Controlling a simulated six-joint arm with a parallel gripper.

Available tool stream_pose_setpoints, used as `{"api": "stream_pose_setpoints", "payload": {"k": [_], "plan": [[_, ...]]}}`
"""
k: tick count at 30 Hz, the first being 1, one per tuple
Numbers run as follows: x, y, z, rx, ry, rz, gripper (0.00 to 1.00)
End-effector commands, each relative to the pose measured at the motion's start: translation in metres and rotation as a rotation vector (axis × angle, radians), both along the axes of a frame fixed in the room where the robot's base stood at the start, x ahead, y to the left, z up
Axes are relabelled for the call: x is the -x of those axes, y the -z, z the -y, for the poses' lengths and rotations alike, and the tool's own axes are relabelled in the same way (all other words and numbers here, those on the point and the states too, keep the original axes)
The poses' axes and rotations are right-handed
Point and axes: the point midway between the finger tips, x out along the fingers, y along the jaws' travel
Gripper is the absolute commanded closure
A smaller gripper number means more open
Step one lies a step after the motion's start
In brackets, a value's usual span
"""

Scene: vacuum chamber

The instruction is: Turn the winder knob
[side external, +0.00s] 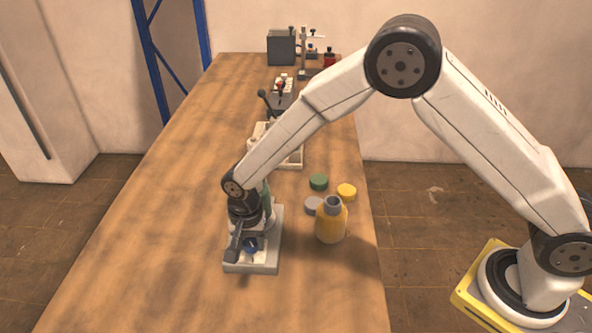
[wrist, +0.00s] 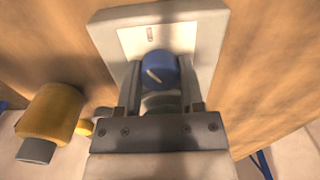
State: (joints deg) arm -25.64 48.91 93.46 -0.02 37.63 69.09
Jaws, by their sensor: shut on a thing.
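The winder knob (wrist: 160,71) is blue with a pale pointer line, seen between my gripper's fingers in the wrist view. In the side external view the blue knob (side external: 250,243) shows low on the device, partly covered by my gripper. The device has a light grey base (side external: 253,262) with a white top plate (wrist: 133,40). My gripper (wrist: 158,82) is shut on the knob, one finger on each side. In the side external view my gripper (side external: 245,240) reaches down over the base and hides much of the device.
More equipment (side external: 281,47) stands at the far end. The wooden table (side external: 150,230) is clear on the left.

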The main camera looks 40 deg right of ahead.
Motion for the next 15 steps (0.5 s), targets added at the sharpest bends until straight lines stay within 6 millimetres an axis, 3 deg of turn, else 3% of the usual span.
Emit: {"api": "stream_pose_setpoints", "payload": {"k": [15], "plan": [[0.0007, -0.0001, -0.0004, 0.001, 0.288, -0.002, 1.0]]}}
